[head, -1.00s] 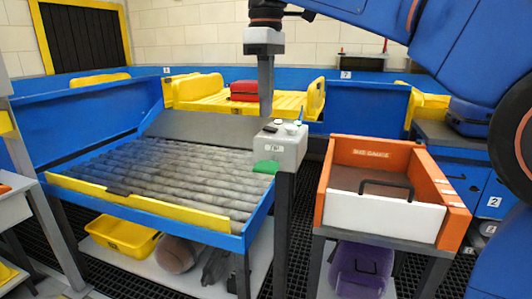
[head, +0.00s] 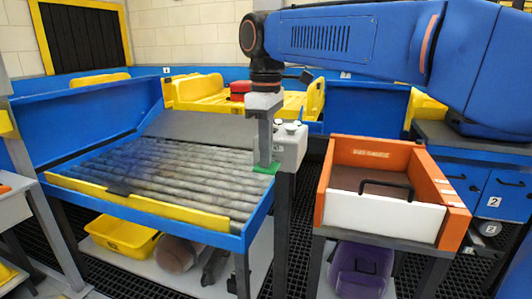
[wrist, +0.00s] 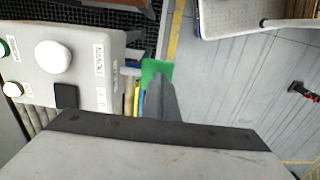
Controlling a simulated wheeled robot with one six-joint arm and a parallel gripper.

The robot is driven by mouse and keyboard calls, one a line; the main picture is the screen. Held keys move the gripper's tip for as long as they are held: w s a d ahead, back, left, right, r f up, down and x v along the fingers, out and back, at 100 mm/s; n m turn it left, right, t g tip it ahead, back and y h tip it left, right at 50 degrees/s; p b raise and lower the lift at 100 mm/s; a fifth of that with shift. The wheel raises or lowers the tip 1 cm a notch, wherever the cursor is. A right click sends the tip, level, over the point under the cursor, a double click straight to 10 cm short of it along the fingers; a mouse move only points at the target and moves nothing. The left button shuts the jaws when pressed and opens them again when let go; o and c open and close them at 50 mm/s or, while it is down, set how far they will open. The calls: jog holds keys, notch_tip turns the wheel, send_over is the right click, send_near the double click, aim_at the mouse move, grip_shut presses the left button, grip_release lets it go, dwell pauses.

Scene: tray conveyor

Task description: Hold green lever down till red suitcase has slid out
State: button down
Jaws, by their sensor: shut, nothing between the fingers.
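The green lever (head: 264,169) sticks out from the lower front left of the grey control box (head: 291,146). It also shows in the wrist view (wrist: 152,70), partly behind my fingers. My gripper (head: 264,163) is shut and empty, pointing down with its tips at the lever's top. They look touching, but I cannot be sure of contact. The red suitcase (head: 239,87) lies at the back on the yellow tray (head: 195,92), partly hidden behind my arm's wrist.
The grey roller table (head: 150,170) in front of the tray is empty, with a yellow bar (head: 140,203) along its front edge. An orange bin (head: 324,190) with a white front stands right of the box. Buttons (wrist: 53,56) sit on the box beside my gripper.

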jog(key=shift+s+a+f+t+h, duration=0.1)
jog(key=shift+s+f+t+h, duration=0.15)
jog(key=shift+f+t, duration=0.3)
jog(key=shift+s+a+f+t+h, duration=0.15)
jog(key=shift+s+f+t, duration=0.1)
jog(key=shift+f+t, duration=0.25)
jog(key=shift+f, duration=0.45)
jog(key=shift+s+d+f, duration=0.1)
jog(key=shift+f, duration=0.05)
dwell(1.1)
dwell(1.4)
jog(key=shift+r, duration=0.55)
jog(key=s+r, duration=0.2)
jog(key=r, duration=0.4)
jog(key=s+a+r, duration=0.1)
jog(key=r, duration=0.5)
jog(key=shift+s+a+r, duration=0.25)
jog(key=shift+s+r, duration=0.15)
jog(key=shift+d, duration=0.1)
